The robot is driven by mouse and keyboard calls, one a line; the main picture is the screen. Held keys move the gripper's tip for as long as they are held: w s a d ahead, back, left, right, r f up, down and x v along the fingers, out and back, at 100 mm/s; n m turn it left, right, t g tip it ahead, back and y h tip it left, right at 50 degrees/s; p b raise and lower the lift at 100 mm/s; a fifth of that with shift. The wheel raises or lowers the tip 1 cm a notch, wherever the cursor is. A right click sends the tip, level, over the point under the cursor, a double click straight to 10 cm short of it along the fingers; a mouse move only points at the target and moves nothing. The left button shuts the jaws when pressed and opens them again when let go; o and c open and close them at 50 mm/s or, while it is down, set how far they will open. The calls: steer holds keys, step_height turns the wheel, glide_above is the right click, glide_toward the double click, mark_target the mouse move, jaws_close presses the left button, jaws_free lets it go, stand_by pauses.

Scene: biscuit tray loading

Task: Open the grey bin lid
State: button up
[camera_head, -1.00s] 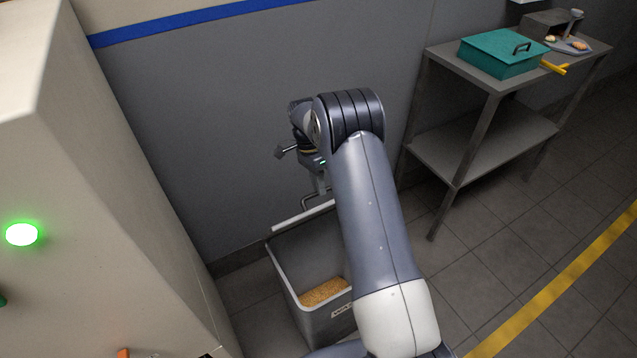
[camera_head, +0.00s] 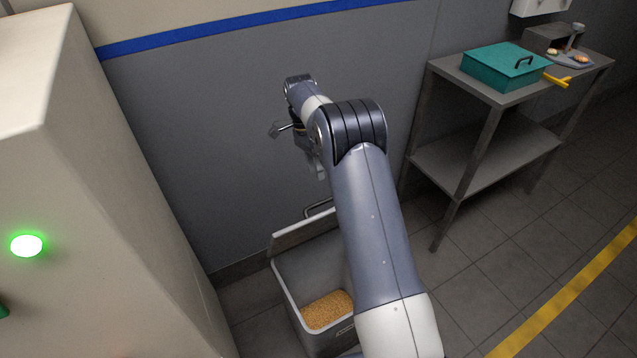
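The grey bin (camera_head: 290,300) stands on the floor below my arm, open at the top, with golden crumb-like contents (camera_head: 327,309) inside. Its lid (camera_head: 297,233) is raised along the bin's back edge, near the wall. The lid's dark bar handle (camera_head: 318,206) sticks out on the lid's far side. My gripper (camera_head: 319,174) is above the handle and looks apart from it. Its fingers are small and partly hidden by my arm, so I cannot tell whether they are open. My arm also covers the right part of the bin and lid.
A cream machine cabinet (camera_head: 100,200) with a lit green button (camera_head: 27,245) stands close on the left. The grey wall (camera_head: 200,130) is behind the bin. On the right, a metal table (camera_head: 450,84) carries a teal box (camera_head: 503,66). The floor between has free room.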

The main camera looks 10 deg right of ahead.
mark_target(318, 218)
steer(key=shift+v, duration=0.95)
steer(key=shift+s, duration=0.1)
steer(key=c, duration=0.3)
steer(key=shift+s+d+r+t+b, duration=0.1)
steer(key=shift+s+d+t+b, duration=0.15)
steer(key=shift+t+b, duration=0.15)
steer(key=shift+c, duration=0.8)
steer(key=s+t+b, duration=0.1)
steer(key=s+t, duration=0.1)
steer(key=s, duration=0.1)
steer(key=s+t+y+b, duration=0.1)
steer(key=s+t+b, duration=0.1)
steer(key=s, duration=0.2)
steer(key=s+t+y+b, duration=0.1)
steer(key=s+t, duration=0.1)
steer(key=s, duration=0.1)
steer(key=shift+s+d+r+b, duration=0.15)
steer(key=shift+d+r+b, duration=0.15)
steer(key=shift+d+r, duration=0.1)
jaws_close()
steer(key=shift+f, duration=0.6)
steer(key=x, duration=0.4)
steer(key=b+x, duration=0.1)
steer(key=x, duration=0.4)
steer(key=shift+w+a+r, duration=0.1)
steer(key=shift+w+a, duration=0.1)
steer(key=shift+w, duration=0.05)
